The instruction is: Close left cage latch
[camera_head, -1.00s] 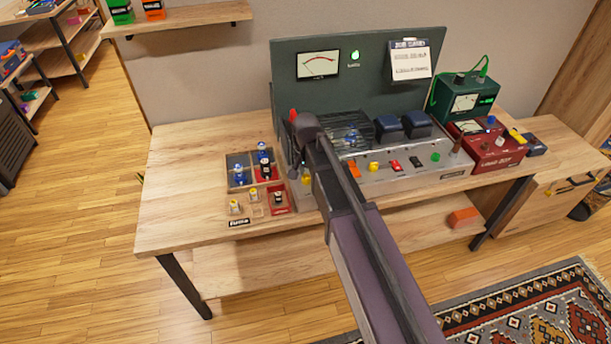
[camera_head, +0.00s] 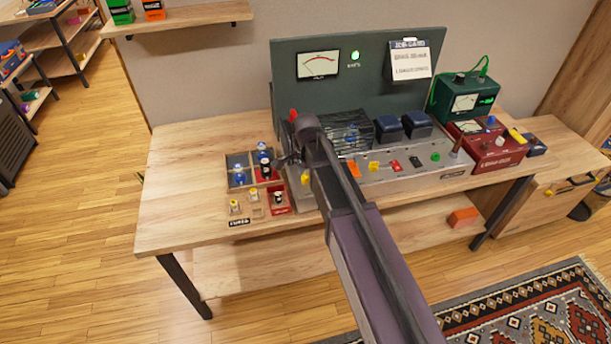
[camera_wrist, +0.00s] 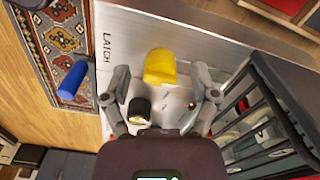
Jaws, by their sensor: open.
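The yellow latch piece (camera_wrist: 160,67) sits on the pale metal panel beside the printed word LATCH in the wrist view. My gripper (camera_wrist: 163,98) is open, with one finger on each side of the space just below the yellow piece. I cannot tell whether either finger touches it. The dark barred cage (camera_wrist: 285,100) stands to the right of the fingers. In the head view a yellow piece (camera_head: 305,178) shows at the amp's left front, and the cage (camera_head: 352,131) stands behind my arm. My gripper is mostly hidden there by my wrist.
A black-and-white round part (camera_wrist: 140,110) lies between the fingers. A blue cylinder (camera_wrist: 72,80) shows left of the panel. A compartment tray (camera_head: 238,159) with tubes stands left of the amp. The table's left side is clear.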

